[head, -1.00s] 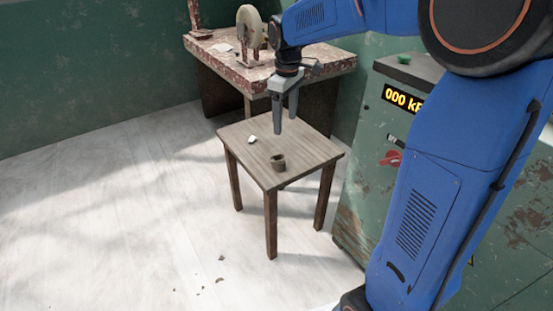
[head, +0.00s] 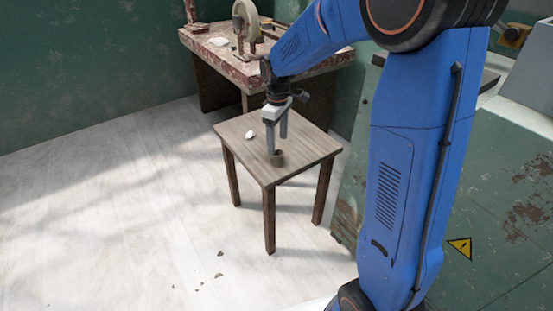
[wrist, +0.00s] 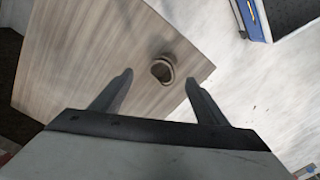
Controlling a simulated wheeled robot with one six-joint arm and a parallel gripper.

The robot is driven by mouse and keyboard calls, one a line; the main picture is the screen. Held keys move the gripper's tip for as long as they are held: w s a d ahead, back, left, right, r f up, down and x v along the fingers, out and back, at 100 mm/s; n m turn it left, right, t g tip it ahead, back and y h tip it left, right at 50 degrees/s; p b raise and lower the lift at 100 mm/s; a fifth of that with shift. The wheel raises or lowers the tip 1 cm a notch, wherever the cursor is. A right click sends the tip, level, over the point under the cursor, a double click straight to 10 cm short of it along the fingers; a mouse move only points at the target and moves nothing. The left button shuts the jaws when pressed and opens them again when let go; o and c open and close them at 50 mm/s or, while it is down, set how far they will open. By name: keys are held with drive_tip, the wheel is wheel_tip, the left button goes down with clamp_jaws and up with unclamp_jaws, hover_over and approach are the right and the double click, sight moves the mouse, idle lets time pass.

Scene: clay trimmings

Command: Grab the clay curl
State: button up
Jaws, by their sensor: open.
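The clay curl (head: 278,159) is a small brown ring-like piece on the small wooden table, near its middle right. In the wrist view the curl (wrist: 162,70) lies ahead of and between my two fingertips, with a dark hollow in its middle. My gripper (head: 277,145) points down over the table, open and empty. In the wrist view my gripper (wrist: 157,78) shows its fingers spread on either side of the curl. In the head view a finger partly covers the curl. I cannot tell the exact height of the fingertips above the tabletop.
A worn workbench (head: 199,43) with a grinding wheel (head: 246,20) stands behind. A green cabinet (head: 487,190) is at the right. Small crumbs lie on the otherwise clear floor at front left.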

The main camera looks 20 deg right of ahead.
sight(277, 153)
drive_tip(key=shift+s+a+f, duration=0.1)
drive_tip(key=shift+f, duration=1.45)
drive_tip(key=shift+s+a+f, duration=0.1)
drive_tip(key=shift+f, duration=1.4)
drive_tip(key=shift+c, duration=0.5)
drive_tip(key=c, duration=1.1)
